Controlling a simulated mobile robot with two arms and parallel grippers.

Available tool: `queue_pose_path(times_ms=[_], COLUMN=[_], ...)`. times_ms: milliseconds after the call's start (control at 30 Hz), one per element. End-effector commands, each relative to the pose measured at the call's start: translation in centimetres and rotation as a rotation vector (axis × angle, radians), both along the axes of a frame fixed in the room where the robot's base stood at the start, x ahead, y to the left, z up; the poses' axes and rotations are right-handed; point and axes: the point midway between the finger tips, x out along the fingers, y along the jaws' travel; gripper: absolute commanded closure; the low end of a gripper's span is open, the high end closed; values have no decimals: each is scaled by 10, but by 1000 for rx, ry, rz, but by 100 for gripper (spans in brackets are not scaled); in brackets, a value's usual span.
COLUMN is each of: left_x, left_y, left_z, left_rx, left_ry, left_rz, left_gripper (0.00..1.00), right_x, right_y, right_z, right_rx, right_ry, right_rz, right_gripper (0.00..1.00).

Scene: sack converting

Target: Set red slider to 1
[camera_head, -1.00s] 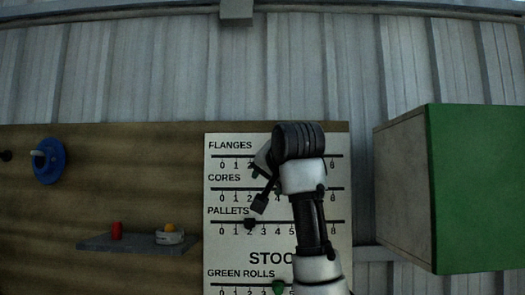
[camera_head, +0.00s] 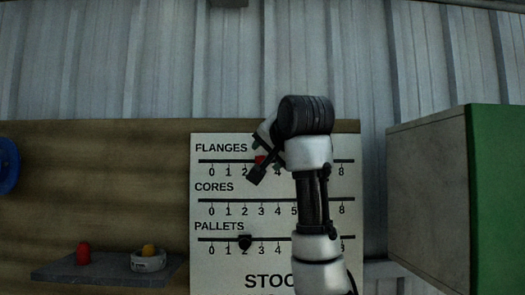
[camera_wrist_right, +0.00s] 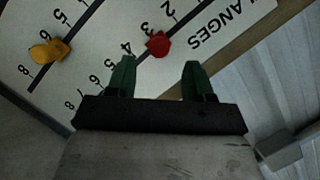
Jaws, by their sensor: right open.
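The red slider (camera_head: 261,160) sits on the FLANGES track of the white board (camera_head: 222,265), at about 3. It also shows in the right wrist view (camera_wrist_right: 158,44), just beyond and between the two green fingertips. My right gripper (camera_wrist_right: 157,70) is open and empty, with its fingers pointing at the board around the slider. I cannot tell how deep the slider is between them. In the head view my right arm covers the middle-right of the scales. My left gripper is not in view.
A yellow slider (camera_wrist_right: 48,52) sits on the CORES track, and a black slider (camera_head: 245,242) is near 2 on PALLETS. A shelf (camera_head: 60,272) holds a red item (camera_head: 83,254) and a roll (camera_head: 148,262). A green-sided box (camera_head: 430,200) stands at the right.

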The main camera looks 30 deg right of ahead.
Motion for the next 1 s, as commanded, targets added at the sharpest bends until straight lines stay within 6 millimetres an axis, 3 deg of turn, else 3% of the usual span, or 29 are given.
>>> queue_pose_path(times_ms=[33, 167, 300, 467, 667, 1000], left_x=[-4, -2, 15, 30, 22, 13], left_y=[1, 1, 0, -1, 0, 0], left_z=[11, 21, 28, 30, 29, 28], left_rx=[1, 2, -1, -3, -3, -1], left_ry=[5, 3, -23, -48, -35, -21], left_rz=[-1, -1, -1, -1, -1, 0], left_gripper=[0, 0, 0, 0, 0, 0], right_x=[10, 29, 42, 47, 47, 47], right_y=[-3, -8, -12, -13, -13, -13], right_z=[1, -5, -10, -13, -14, -14], right_rx=[1, 0, 0, -1, -1, -1], right_ry=[6, 4, 4, 0, 0, 0], right_rz=[-1, -1, 0, 0, 0, 0], right_gripper=[48, 48, 48, 48, 48, 98])
